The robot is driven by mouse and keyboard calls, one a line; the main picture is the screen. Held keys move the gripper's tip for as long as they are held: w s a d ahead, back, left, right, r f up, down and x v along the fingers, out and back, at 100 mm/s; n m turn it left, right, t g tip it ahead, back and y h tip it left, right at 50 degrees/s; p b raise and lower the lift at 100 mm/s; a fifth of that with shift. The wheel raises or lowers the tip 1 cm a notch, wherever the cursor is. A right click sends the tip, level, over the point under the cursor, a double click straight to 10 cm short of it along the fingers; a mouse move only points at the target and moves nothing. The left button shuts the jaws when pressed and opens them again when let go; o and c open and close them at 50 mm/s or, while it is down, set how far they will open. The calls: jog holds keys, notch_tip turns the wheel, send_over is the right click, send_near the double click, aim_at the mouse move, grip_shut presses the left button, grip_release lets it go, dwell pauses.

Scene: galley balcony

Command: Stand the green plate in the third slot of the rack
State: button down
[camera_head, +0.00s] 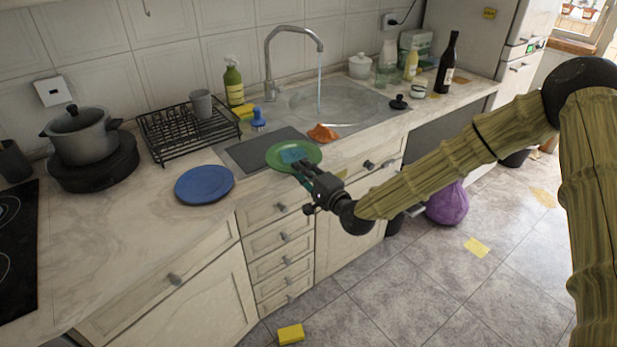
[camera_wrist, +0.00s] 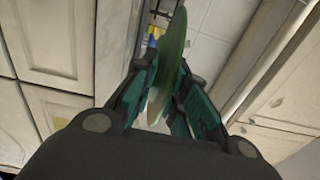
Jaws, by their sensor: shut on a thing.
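My gripper (camera_head: 309,175) is shut on the green plate (camera_head: 281,157), holding it by its near edge over the front of the counter by the sink. In the wrist view the green plate (camera_wrist: 172,55) shows edge-on between the two teal-padded fingers (camera_wrist: 160,105). The black wire rack (camera_head: 165,137) stands on the counter at the back left of the plate, against the wall side. A grey cup (camera_head: 201,104) is at its right part. Its separate slots are too small to tell apart clearly.
A blue plate (camera_head: 204,184) lies flat on the counter in front of the rack. A blue brush (camera_head: 258,118), green spray bottle (camera_head: 233,82) and orange cloth (camera_head: 322,132) are near the sink (camera_head: 368,114), where the tap (camera_head: 270,70) runs. A pot (camera_head: 82,134) stands left of the rack.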

jog(key=shift+w, duration=0.5)
jog(key=shift+f+p, duration=0.6)
jog(key=shift+f, duration=1.2)
jog(key=shift+f, duration=0.15)
jog(key=c, duration=1.4)
grip_release()
jog(key=shift+c, duration=0.2)
jog(key=shift+s, duration=0.1)
jog(key=shift+r, duration=0.2)
jog(key=b+v, duration=0.2)
jog(key=v, duration=1)
